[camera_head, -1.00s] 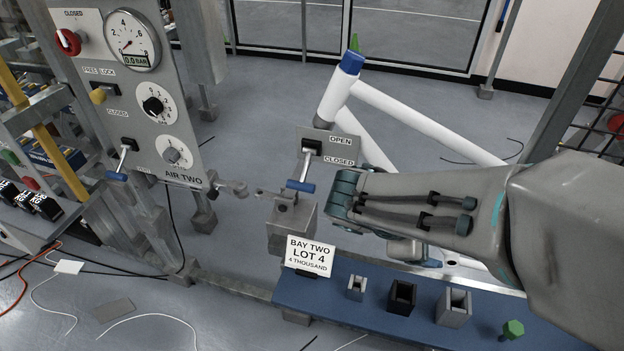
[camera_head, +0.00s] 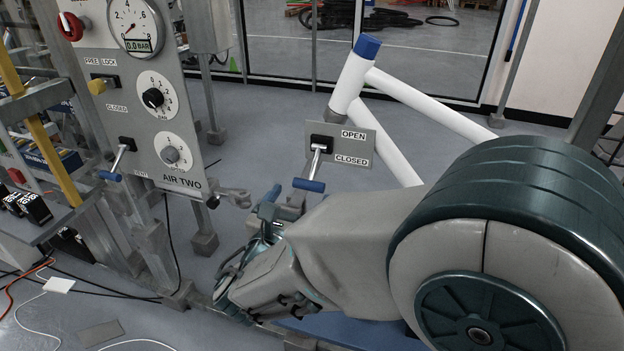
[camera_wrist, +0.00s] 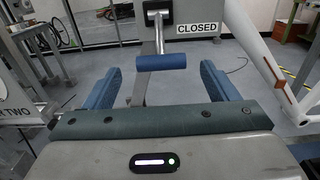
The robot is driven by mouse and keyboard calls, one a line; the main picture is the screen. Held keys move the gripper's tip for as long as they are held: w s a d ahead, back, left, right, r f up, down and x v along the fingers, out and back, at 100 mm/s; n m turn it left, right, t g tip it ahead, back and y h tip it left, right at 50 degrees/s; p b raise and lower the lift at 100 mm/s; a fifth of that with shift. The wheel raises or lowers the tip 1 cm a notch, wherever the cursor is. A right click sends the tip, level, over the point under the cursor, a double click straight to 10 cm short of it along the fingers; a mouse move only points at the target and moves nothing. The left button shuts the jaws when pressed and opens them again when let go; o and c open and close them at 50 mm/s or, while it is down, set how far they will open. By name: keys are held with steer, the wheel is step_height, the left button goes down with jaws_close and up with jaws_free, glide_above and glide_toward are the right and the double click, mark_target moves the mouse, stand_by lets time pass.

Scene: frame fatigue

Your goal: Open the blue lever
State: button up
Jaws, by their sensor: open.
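The blue lever (camera_head: 309,185) has a metal stem and a blue crossbar handle, mounted on a grey plate (camera_head: 358,144) marked OPEN above and CLOSED below. Its handle hangs down, level with or below the CLOSED label. In the wrist view the blue handle (camera_wrist: 161,62) lies across the gap between my blue fingertips, and looks to be ahead of them. My gripper (camera_head: 268,212) is open and empty, just below and left of the handle in the head view. My own arm hides part of the gripper there. I see no contact with the lever.
A grey AIR TWO panel (camera_head: 180,182) at left carries gauges, knobs and another blue-handled lever (camera_head: 111,176). A white tube frame (camera_head: 350,82) with a blue cap stands behind the plate. A metal clamp arm (camera_head: 232,194) juts out near my gripper. My arm covers most of the blue bench (camera_head: 345,330).

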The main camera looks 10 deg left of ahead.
mark_target(307, 184)
steer(key=w, duration=0.8)
steer(key=shift+w+d+b, duration=0.1)
steer(key=shift+d+b, duration=0.2)
steer(key=shift+d, duration=0.05)
steer(key=shift+c, duration=0.3)
steer(key=c, duration=1.3)
steer(key=shift+r, duration=0.1)
